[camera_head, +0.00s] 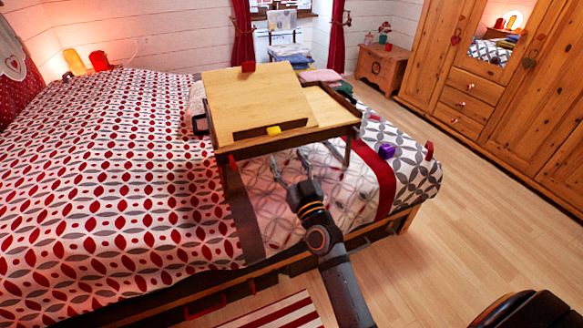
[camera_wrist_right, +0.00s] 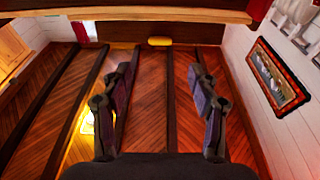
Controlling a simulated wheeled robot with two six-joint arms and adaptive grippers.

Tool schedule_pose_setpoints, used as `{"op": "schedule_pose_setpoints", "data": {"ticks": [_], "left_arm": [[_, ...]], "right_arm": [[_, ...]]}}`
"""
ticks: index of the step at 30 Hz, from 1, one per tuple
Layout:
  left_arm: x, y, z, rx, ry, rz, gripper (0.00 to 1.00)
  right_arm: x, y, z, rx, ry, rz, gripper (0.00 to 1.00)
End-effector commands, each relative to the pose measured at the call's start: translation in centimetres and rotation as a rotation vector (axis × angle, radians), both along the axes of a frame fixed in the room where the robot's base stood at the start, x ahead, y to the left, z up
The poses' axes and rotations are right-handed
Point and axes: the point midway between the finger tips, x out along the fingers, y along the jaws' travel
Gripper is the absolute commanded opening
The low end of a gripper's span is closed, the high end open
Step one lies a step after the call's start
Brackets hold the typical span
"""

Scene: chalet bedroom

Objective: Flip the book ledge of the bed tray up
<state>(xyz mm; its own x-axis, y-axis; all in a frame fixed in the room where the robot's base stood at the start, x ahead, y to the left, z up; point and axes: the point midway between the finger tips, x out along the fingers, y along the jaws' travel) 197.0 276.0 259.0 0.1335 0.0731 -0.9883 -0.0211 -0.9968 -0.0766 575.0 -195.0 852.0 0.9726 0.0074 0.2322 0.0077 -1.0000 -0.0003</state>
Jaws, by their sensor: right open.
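The bed tray (camera_head: 340,133) stands on its legs on the bed, with a light wooden panel (camera_head: 255,98) on its left side. The book ledge (camera_head: 293,126) is a dark strip along the panel's front edge, with a yellow tab (camera_head: 273,131) at its middle. The yellow tab also shows in the wrist view (camera_wrist_right: 160,41), near the top. My right gripper (camera_head: 289,162) is open and empty, in front of the tray and below the ledge in the picture. Its spread fingers (camera_wrist_right: 160,75) point toward the tab, apart from it. My left gripper is not in view.
The tray stands on a patterned bed (camera_head: 120,170). A purple object (camera_head: 387,151) lies on the bed right of the tray, and a dark object (camera_head: 200,125) is at its left. The floor (camera_head: 480,200) on the right is clear up to the wooden wardrobe (camera_head: 520,90).

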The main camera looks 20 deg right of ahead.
Motion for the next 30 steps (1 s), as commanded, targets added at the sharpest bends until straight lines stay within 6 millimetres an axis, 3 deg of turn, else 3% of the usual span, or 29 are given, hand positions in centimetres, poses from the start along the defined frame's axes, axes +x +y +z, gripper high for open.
{"op": "schedule_pose_setpoints", "data": {"ticks": [10, 26, 28, 30], "left_arm": [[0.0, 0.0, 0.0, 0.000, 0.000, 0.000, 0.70], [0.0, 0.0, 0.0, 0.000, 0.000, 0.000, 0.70], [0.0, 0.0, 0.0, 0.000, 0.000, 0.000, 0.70], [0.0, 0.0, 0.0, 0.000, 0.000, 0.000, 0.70]], "right_arm": [[-2.6, 0.0, -0.7, -0.001, 0.001, 0.001, 0.60], [-2.8, 0.0, -0.7, -0.001, 0.000, 0.000, 0.60], [-2.7, 0.1, -1.2, -0.002, 0.012, 0.005, 0.60], [-2.4, 0.5, -3.4, -0.008, 0.056, 0.022, 0.60]]}}
